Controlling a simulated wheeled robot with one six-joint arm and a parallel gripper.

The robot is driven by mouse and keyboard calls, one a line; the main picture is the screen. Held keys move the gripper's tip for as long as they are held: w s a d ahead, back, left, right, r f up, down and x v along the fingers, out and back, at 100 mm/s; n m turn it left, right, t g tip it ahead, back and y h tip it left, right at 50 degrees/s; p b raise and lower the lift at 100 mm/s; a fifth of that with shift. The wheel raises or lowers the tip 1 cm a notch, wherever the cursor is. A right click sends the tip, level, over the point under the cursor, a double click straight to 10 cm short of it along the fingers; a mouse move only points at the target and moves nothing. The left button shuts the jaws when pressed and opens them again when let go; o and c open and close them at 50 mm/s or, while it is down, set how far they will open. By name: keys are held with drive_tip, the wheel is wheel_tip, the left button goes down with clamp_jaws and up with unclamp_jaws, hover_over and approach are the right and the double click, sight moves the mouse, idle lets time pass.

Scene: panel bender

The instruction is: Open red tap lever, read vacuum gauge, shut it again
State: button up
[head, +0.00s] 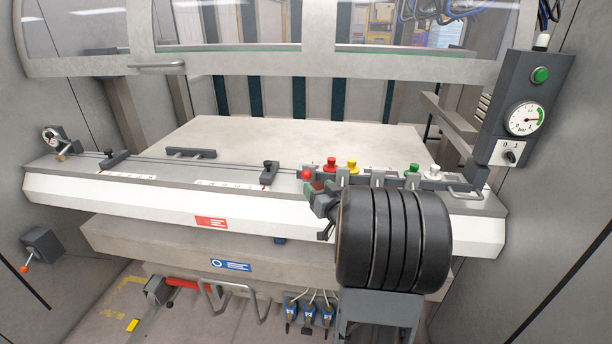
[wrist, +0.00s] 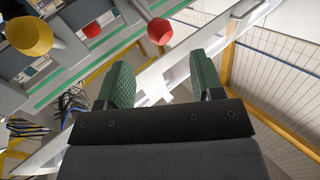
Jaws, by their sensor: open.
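A red ball-ended lever (head: 306,173) stands at the left end of the row of knobs on the bender's front ledge. In the wrist view the red ball (wrist: 160,31) on its grey stem shows just beyond my fingertips. My gripper (head: 316,195) is close to this lever; its green fingers (wrist: 160,64) are apart with nothing between them. Whether a finger touches the lever, I cannot tell. A round gauge (head: 526,119) with a green band sits on the right-hand panel, its needle pointing right towards the band. My black wrist hides part of the ledge.
Red (head: 331,163), yellow (head: 351,166), green (head: 411,168) and white (head: 433,170) knobs line the ledge. A green button (head: 540,75) and a switch (head: 510,155) flank the gauge. The broad worktable (head: 270,140) is bare.

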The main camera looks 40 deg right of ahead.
sight(309, 178)
drive_tip(key=w, duration=0.2)
drive_tip(key=w+d, duration=0.1)
drive_tip(key=w, duration=0.2)
drive_tip(key=w+p, duration=0.1)
drive_tip(key=w, duration=0.2)
drive_tip(key=shift+w+d, duration=0.2)
drive_tip(key=shift+c, duration=0.2)
